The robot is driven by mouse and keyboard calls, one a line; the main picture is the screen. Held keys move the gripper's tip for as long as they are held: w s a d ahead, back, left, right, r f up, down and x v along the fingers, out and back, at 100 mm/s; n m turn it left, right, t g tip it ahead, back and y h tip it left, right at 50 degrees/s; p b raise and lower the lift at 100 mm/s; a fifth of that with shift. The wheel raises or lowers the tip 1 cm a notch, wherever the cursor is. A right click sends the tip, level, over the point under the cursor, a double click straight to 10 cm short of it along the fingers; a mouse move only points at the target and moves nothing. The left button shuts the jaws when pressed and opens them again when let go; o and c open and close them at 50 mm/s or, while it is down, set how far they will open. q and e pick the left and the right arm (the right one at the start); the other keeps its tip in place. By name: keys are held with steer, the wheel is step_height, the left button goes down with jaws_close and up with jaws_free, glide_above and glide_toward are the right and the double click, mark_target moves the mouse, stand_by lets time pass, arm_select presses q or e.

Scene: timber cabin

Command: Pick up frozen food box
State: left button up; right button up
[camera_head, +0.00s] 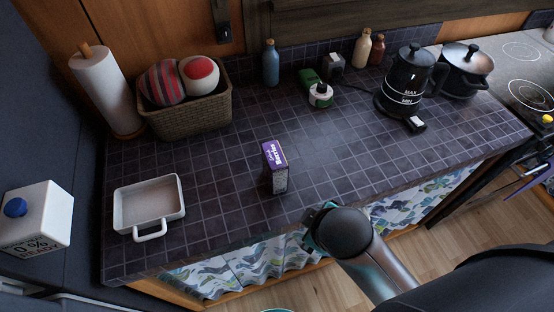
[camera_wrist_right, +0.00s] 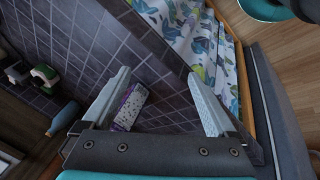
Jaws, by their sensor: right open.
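The frozen food box is a small purple and white carton marked "Berries" (camera_head: 274,167). It stands upright on the dark tiled counter (camera_head: 225,205), near the middle. In the right wrist view the box (camera_wrist_right: 131,106) lies close to the inner side of one finger. My right gripper (camera_head: 318,212) is in front of the box and to its right, by the counter's front edge. In the wrist view its two fingers (camera_wrist_right: 160,90) are spread apart with nothing held between them. I cannot tell whether a finger touches the box. My left gripper is not in view.
A white square dish (camera_head: 118,212) with a handle lies left of the box. A wicker basket (camera_head: 190,122), paper towel roll (camera_head: 105,90) and blue bottle (camera_head: 271,64) stand behind. A black kettle (camera_head: 408,80) and pot (camera_head: 463,72) stand right. Counter around the box is clear.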

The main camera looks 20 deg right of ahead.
step_height(320, 180, up, 5)
steer(key=w+n+t, duration=0.2)
steer(key=n, duration=0.3)
steer(key=n+t+y, duration=0.1)
steer(key=n+t, duration=0.4)
steer(key=n, duration=1.8)
glide_toward(271, 152)
steer(key=x, duration=0.4)
steer(key=f+b+x, duration=0.1)
steer(key=x, duration=0.8)
steer(key=shift+s+d+f, duration=0.2)
steer(key=shift+s+d, duration=0.1)
steer(key=shift+s, duration=0.05)
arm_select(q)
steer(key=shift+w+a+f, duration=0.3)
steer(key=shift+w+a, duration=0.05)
arm_select(e)
jaws_close()
